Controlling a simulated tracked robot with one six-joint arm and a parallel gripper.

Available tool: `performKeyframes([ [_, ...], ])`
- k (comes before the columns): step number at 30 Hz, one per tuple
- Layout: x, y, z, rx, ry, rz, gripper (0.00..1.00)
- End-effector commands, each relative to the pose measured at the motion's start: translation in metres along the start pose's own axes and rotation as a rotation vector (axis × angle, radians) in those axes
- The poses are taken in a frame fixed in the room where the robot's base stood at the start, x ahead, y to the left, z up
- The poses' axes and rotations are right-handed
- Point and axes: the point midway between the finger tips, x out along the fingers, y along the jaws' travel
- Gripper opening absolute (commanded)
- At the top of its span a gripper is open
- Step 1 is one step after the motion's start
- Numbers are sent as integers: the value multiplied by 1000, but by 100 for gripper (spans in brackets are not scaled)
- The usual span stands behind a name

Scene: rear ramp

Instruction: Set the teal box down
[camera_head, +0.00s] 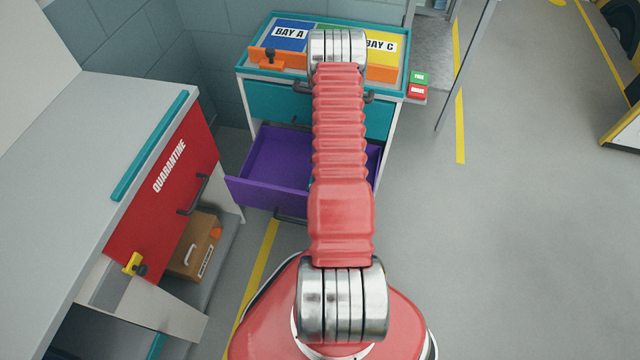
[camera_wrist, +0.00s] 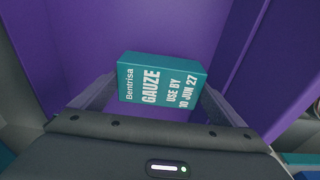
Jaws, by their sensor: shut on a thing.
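The teal box (camera_wrist: 152,82) is labelled "Bentrisa GAUZE, USE BY 10 JUN 27" and shows in the wrist view. My gripper (camera_wrist: 160,92) is shut on it, with one dark finger at each side. Behind the box is the purple inside of the open drawer, which also shows in the head view as a purple drawer (camera_head: 268,192) pulled out of the cart. I cannot tell whether the box touches the drawer floor. In the head view my red arm hides the gripper and the box.
The cart top (camera_head: 243,68) has a teal rim, with panels marked BAY A (camera_head: 290,35) and BAY C (camera_head: 382,46). A closed teal drawer (camera_head: 275,102) is above the purple one.

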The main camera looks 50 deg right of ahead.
Motion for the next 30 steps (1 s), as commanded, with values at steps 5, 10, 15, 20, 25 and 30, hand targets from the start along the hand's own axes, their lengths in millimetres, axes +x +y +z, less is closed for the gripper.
performKeyframes([
  [5, 16, -1, 2, 0, -1, -3, 63],
  [10, 35, -1, 4, 0, -1, -3, 63],
  [15, 40, 0, 5, -1, 0, 0, 63],
  [20, 40, 0, 4, -1, 0, 0, 63],
  [25, 42, -1, 5, -1, 0, -1, 95],
  [30, 42, -1, 5, -1, 0, -1, 100],
])
